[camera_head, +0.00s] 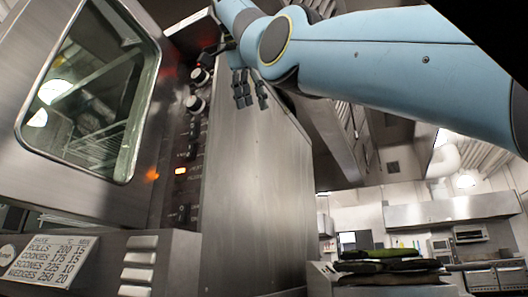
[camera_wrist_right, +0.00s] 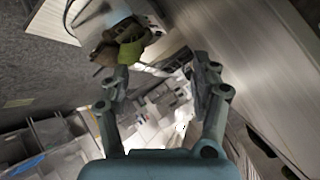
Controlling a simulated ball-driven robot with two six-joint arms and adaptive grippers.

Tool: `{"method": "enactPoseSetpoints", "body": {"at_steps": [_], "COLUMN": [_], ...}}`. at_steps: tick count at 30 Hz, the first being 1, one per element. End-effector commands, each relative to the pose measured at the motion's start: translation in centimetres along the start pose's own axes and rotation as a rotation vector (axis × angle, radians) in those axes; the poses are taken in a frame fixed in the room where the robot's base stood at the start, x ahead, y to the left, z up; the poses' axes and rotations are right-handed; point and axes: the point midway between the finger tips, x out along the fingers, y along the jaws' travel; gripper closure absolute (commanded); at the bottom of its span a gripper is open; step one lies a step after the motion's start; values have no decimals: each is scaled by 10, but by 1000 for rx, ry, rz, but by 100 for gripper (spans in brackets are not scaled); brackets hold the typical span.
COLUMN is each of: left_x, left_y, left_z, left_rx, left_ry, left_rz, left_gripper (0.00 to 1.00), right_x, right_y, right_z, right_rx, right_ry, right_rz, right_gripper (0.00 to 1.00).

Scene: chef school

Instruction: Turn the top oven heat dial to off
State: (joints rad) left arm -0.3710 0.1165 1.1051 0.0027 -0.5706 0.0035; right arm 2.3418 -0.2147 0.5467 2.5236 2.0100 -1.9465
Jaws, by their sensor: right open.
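The oven (camera_head: 90,185) stands at the left, with a dark control panel (camera_head: 178,150) along its right edge. The top heat dial (camera_head: 200,76) is a round pale knob high on this panel, and a similar second dial (camera_head: 194,103) sits just below it. I cannot read the top dial's setting. My right gripper (camera_head: 248,92) is just right of the top dial, its fingers hanging down in front of the steel side and apart from the dial. In the right wrist view, its fingers (camera_wrist_right: 160,78) are spread with nothing between them; no dial can be made out there. My left gripper is not in view.
The oven's steel side panel (camera_head: 250,180) is close beside my right gripper. A printed sign (camera_head: 45,262) is at the lower left. Dark stacked items (camera_head: 390,262) lie at the lower right.

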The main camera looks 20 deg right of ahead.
Motion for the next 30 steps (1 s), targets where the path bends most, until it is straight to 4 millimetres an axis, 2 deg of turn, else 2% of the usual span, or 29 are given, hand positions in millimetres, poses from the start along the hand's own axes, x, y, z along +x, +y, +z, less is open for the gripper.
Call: {"method": "enactPoseSetpoints", "body": {"at_steps": [1,9,15,21,30], "left_x": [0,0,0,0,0], "left_y": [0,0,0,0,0], "left_z": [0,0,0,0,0], "left_rx": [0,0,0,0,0], "left_ry": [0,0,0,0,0], "left_rz": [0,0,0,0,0], "left_gripper": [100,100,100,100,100], "right_x": [12,70,106,125,130], "right_y": [1,8,16,21,22], "right_z": [3,15,23,27,29], "right_rx": [0,-1,-1,-1,-1], "right_ry": [-6,-30,-42,-48,-49], "right_rz": [13,80,122,144,151], "right_gripper": [36,36,36,36,36]}}
